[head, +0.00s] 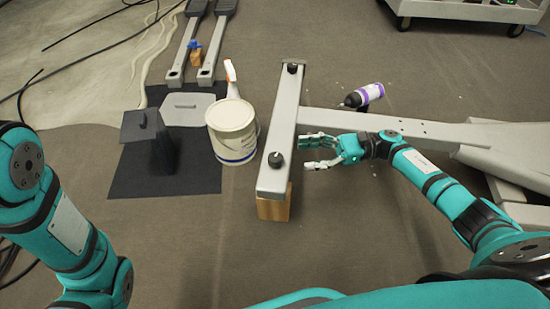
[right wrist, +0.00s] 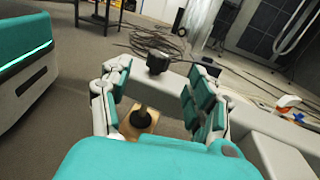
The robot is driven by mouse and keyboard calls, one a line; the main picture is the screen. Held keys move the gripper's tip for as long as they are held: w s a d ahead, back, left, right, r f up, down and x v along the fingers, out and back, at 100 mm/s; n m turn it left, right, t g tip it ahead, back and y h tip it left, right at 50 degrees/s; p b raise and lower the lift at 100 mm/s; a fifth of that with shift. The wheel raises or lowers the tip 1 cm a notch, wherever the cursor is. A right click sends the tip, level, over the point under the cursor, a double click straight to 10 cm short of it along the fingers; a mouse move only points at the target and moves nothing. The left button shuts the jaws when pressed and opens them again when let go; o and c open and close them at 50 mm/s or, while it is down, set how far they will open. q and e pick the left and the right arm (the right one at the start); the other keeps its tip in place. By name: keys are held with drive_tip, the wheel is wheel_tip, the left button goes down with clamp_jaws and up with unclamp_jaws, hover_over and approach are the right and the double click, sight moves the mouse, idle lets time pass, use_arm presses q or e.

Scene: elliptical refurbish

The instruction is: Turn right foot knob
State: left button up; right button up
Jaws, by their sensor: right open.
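A grey beam (head: 284,120) of the elliptical's frame lies across the floor, with a black knob (head: 276,159) near its closer end and another black knob (head: 292,68) at its far end. My right gripper (head: 304,152) is open and empty just right of the closer knob, fingers pointing left toward the beam. In the right wrist view, a black knob (right wrist: 158,62) shows on top of the beam between the open fingers, further ahead and apart from them. Below it, a dark foot (right wrist: 140,117) stands in front of a wooden block. My left gripper is out of frame.
The wooden block (head: 273,207) props the beam's closer end. A white bucket (head: 232,130) and spray bottle (head: 231,75) stand left of the beam. A black-and-purple bottle (head: 365,95) lies beyond my right gripper. Bare carpet lies in front.

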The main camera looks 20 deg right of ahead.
sight(276, 157)
drive_tip(key=a, duration=0.2)
drive_tip(key=w+a+b, duration=0.1)
drive_tip(key=a, duration=0.4)
drive_tip(key=shift+w+a+f+b, duration=0.1)
drive_tip(key=shift+w+a+b, duration=0.05)
drive_tip(key=shift+a+b, duration=0.25)
drive_tip(key=shift+w+a, duration=0.1)
drive_tip(key=shift+a, duration=0.45)
drive_tip(key=c, duration=1.2)
clamp_jaws()
drive_tip(key=shift+m+t+p, duration=0.5)
drive_tip(key=shift+m+t, duration=0.1)
drive_tip(key=shift+t, duration=0.3)
